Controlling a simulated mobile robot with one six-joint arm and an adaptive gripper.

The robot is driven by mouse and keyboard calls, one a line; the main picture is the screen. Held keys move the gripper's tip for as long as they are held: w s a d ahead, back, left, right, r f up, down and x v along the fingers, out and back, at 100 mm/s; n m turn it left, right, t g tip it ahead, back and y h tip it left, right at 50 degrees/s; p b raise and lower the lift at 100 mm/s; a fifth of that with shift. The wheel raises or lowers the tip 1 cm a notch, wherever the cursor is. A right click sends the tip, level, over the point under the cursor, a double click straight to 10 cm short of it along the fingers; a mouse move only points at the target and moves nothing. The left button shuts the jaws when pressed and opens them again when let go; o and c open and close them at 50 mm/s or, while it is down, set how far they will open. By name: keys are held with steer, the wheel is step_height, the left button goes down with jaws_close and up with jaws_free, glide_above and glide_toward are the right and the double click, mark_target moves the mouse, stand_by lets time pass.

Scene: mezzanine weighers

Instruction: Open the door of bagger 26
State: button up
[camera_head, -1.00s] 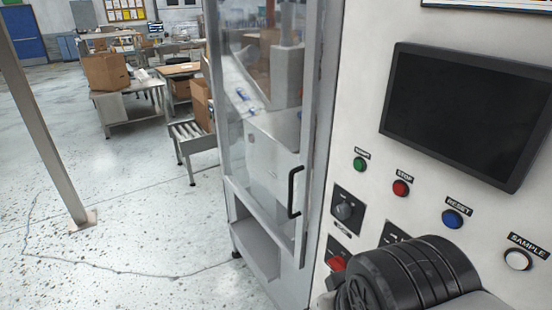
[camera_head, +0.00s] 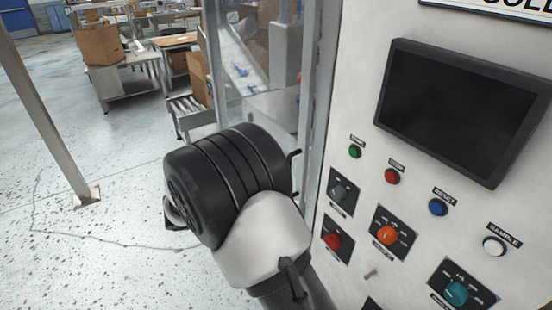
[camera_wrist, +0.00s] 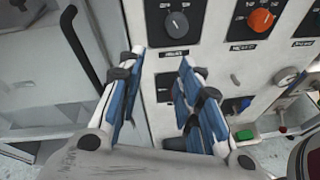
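The bagger's clear door (camera_head: 262,100) stands at the left of the control panel in the head view and looks shut. My arm hides its lower part and most of its black handle (camera_head: 294,158). In the wrist view the black bar handle (camera_wrist: 83,42) runs down at the upper left, on the grey door frame (camera_wrist: 104,30). My gripper (camera_wrist: 160,58) is open and empty, with its two blue-padded fingers apart in front of the panel, to the right of the handle and not touching it. In the head view the gripper is hidden behind my wrist.
The control panel (camera_head: 350,120) carries a dark screen (camera_head: 462,108), push buttons and several knobs, including a grey knob (camera_wrist: 176,24) near my fingers. A metal post (camera_head: 45,120) stands at the left. Open floor (camera_head: 110,225) lies before the door.

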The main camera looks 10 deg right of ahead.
steer(key=w+a+f+n+t+h+p, duration=0.1)
steer(key=w+a+f+n+t, duration=0.5)
steer(key=a+f+n, duration=0.15)
steer(key=shift+m, duration=0.45)
steer(key=x, duration=1.1)
steer(key=r+x, duration=0.1)
steer(key=x, duration=0.4)
steer(key=shift+w+d, duration=0.2)
steer(key=shift+r, duration=0.1)
jaws_close()
